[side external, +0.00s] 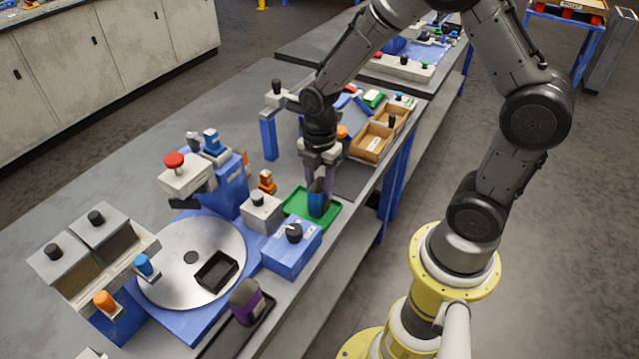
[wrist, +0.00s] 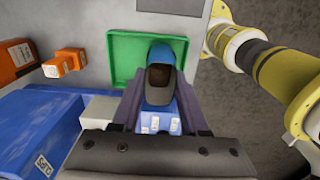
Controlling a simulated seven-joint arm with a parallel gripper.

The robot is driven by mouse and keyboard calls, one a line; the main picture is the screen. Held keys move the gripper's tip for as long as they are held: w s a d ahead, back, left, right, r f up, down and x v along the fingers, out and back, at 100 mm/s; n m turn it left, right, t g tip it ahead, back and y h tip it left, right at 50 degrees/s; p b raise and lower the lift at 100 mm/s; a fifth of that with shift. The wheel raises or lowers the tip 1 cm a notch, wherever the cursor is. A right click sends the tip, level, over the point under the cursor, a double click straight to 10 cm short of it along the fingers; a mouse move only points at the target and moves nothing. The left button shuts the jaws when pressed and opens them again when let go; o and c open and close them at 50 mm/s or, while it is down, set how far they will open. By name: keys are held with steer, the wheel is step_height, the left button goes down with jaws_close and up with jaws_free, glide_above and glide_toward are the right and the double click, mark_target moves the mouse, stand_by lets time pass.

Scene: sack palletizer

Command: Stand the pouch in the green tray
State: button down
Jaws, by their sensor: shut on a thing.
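A blue pouch (side external: 317,203) with a dark front is held upright between the fingers of my gripper (side external: 321,182). It is over the green tray (side external: 332,217), inside its outline in the side view. In the wrist view the pouch (wrist: 162,56) shows its blue top and dark face between the two fingers of my gripper (wrist: 160,105). The green tray (wrist: 122,48) lies behind and to the left of the pouch there. The pouch's lower end is close to the tray floor; I cannot tell whether it touches.
A blue box (side external: 290,252) and a grey box (side external: 262,213), each with a black knob, stand close by the tray. A round metal turntable (side external: 165,275) is left. A purple pouch (side external: 246,302) sits at the front. Cardboard bins (side external: 372,140) stand behind right.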

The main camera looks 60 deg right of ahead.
steer(key=shift+f, duration=0.15)
stand_by(0.4)
steer(key=shift+c, duration=1.7)
jaws_free()
steer(key=shift+r, duration=4)
